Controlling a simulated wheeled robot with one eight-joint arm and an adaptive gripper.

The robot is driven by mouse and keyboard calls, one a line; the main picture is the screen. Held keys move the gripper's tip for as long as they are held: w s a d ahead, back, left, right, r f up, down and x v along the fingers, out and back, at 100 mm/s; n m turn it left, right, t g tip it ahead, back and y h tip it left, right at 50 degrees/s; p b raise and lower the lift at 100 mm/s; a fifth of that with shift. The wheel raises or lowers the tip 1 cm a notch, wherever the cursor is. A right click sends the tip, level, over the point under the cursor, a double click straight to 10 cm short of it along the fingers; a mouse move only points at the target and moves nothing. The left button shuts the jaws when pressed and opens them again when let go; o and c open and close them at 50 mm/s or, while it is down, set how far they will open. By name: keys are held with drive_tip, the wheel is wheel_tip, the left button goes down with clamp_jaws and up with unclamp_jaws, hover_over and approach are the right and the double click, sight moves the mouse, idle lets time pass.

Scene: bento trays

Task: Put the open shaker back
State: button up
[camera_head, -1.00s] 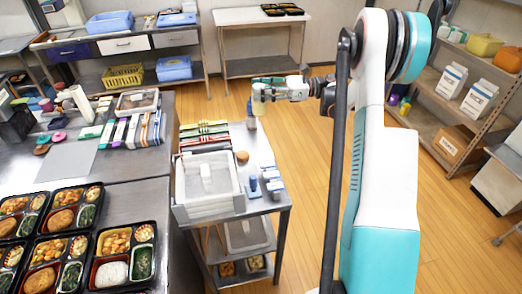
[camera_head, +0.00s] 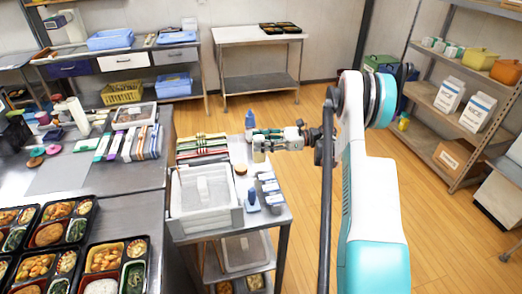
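My gripper (camera_head: 262,149) is over the far part of the metal side cart (camera_head: 237,221), pointing left. A pale, yellowish-white shape shows at its fingers; it is too small to tell whether this is a shaker in its grasp or part of the fingers. A blue bottle (camera_head: 249,121) stands just behind the gripper. A small blue, dark-based item (camera_head: 252,197) stands near the cart's front right. A small brown round item (camera_head: 240,169) lies between it and the gripper. I cannot tell for certain which item is the open shaker.
White trays (camera_head: 205,215) fill the cart's front left. Several white-and-blue boxes (camera_head: 271,188) line its right edge. Striped packs (camera_head: 202,145) lie at its back left. Open floor (camera_head: 310,120) lies right of the cart.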

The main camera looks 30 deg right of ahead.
drive_tip(key=shift+f+b, duration=0.4)
drive_tip(key=shift+f, duration=1.4)
drive_tip(key=shift+f, duration=0.1)
drive_tip(key=o, duration=0.6)
drive_tip(key=shift+r, duration=0.2)
drive_tip(key=p+v, duration=0.2)
drive_tip(key=v, duration=1)
drive_tip(key=shift+f, duration=0.1)
